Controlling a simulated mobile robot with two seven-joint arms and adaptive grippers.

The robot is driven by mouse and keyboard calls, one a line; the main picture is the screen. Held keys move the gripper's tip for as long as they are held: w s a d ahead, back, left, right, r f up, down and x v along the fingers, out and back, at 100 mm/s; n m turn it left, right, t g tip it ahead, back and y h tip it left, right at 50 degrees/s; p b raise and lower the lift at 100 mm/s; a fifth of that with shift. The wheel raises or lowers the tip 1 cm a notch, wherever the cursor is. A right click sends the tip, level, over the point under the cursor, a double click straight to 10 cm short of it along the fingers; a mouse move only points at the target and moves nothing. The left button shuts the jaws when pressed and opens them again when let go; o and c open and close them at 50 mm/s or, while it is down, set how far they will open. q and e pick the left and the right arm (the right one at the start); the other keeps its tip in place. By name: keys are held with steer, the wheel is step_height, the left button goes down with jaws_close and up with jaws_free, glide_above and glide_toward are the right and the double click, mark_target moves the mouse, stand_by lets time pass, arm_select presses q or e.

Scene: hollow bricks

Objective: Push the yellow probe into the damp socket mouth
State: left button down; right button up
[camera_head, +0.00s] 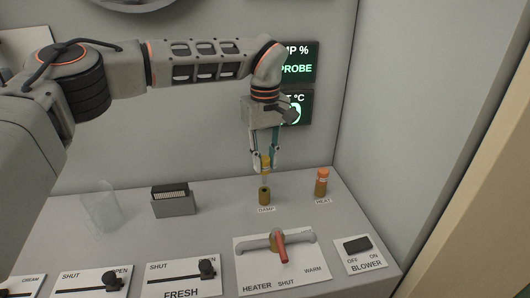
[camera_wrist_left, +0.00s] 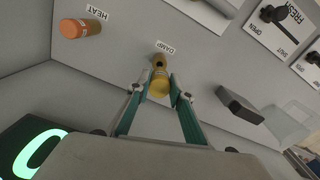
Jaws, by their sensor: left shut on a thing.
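My left gripper (camera_head: 265,162) is shut on the yellow probe (camera_head: 266,167), which hangs about upright above the damp socket (camera_head: 264,197). The socket is a short brass cylinder behind the DAMP label. In the head view the probe's thin lower part reaches down towards the socket mouth; I cannot tell whether its tip is inside. In the left wrist view the probe (camera_wrist_left: 158,86) lies between the fingertips (camera_wrist_left: 159,88), and the damp socket (camera_wrist_left: 159,62) shows just beyond it, in line with it. My right gripper is not in view.
An orange-topped probe (camera_head: 321,177) stands at the HEAT label to the right. A grey box (camera_head: 172,201) and a clear cup (camera_head: 101,207) stand to the left. The heater lever (camera_head: 280,247), blower switch (camera_head: 357,245) and sliders (camera_head: 207,270) lie in front. Display screens (camera_head: 298,65) hang on the wall behind.

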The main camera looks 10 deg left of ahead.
mark_target(265, 173)
arm_select(q)
steer(key=shift+f, duration=0.65)
steer(key=shift+r, duration=0.1)
stand_by(0.4)
steer(key=shift+p, duration=0.6)
stand_by(0.4)
steer(key=shift+p, duration=0.55)
stand_by(0.7)
steer(key=shift+p, duration=0.55)
steer(key=shift+f+b, duration=0.45)
steer(key=shift+f, duration=2.2)
